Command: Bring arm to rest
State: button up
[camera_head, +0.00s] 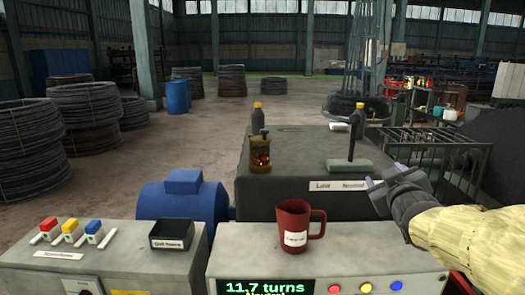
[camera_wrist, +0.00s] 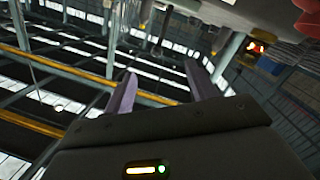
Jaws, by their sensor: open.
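My gripper (camera_head: 380,190) is at the right in the head view, at the end of my sleeved arm, near the right front edge of the dark machine block (camera_head: 290,196). In the wrist view my gripper (camera_wrist: 160,82) has its two fingers apart, with nothing between them. A lever (camera_head: 354,140) on a green-grey base stands upright on the block, beyond my gripper and apart from it. A label reading "Neutral" is on the block's front below the lever.
A red mug (camera_head: 292,228) stands on the front console (camera_head: 240,245), above a display reading "11.7 turns". A small brass lantern (camera_head: 260,155) sits on the block. A black tray (camera_head: 172,235) and coloured switches (camera_head: 72,231) are at left. A metal rack (camera_head: 440,155) stands behind my arm.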

jog(key=s+a+f+m+g+p, duration=0.1)
jog(key=s+a+f+g, duration=0.3)
jog(key=f, duration=0.5)
jog(key=s+a+f+m+g+y+p, duration=0.1)
jog(key=s+a+f+g, duration=0.3)
jog(key=s+f, duration=0.5)
jog(key=s+a+f+m+g+y+p, duration=0.1)
jog(key=s+a+f+g, duration=0.3)
jog(key=f, duration=0.5)
jog(key=s+m+g, duration=0.1)
jog(key=s+g, duration=0.1)
jog(key=shift+s+a+m, duration=0.35)
jog(key=shift+s+m, duration=0.05)
jog(key=shift+w+d, duration=0.1)
jog(key=shift+w, duration=0.05)
jog(key=shift+a, duration=0.2)
